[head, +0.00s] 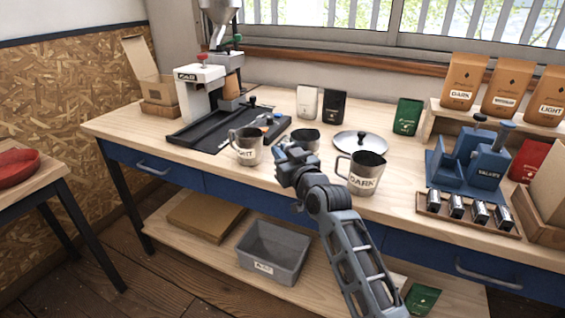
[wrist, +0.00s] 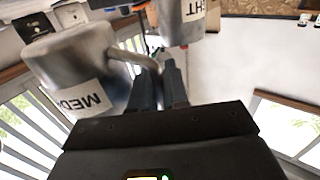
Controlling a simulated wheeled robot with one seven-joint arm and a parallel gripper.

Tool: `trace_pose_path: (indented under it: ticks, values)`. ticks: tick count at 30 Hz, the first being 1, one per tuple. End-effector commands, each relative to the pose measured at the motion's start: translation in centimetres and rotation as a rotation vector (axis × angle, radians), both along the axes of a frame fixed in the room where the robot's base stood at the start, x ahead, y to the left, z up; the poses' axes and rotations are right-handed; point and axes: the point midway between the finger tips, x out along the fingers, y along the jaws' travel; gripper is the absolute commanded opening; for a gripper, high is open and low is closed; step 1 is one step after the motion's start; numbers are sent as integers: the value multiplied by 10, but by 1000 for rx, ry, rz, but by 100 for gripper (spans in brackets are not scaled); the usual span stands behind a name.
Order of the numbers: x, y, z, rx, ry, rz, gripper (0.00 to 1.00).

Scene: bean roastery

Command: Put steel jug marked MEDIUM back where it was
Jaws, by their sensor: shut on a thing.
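The steel jug marked MEDIUM (head: 306,139) is mostly hidden behind my gripper (head: 294,160) in the head view; its rim and upper side show. In the wrist view the jug (wrist: 72,62) is at upper left, with "MEDI" readable on its label. My gripper (wrist: 159,72) is shut on its handle there. I cannot tell whether its base touches the table. The steel jug marked LIGHT (head: 246,148) stands just left of it and shows at the top of the wrist view (wrist: 186,14). The steel jug marked DARK (head: 366,172) stands to the right.
A round steel lid (head: 360,142) lies behind the jugs on the wooden table (head: 215,183). A black tray (head: 208,136) and a grinder (head: 203,92) are at left.

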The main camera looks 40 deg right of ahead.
Motion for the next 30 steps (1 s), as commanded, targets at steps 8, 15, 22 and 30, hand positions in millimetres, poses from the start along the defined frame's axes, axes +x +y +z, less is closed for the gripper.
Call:
trace_pose_path:
  ticks: [8,15,22,30]
  values:
    - [0,0,-27,0,-1,-1,0]
    - [-1,0,-28,0,-1,-1,0]
    - [-1,0,-30,0,0,0,25]
    - [-1,0,-30,0,0,0,40]
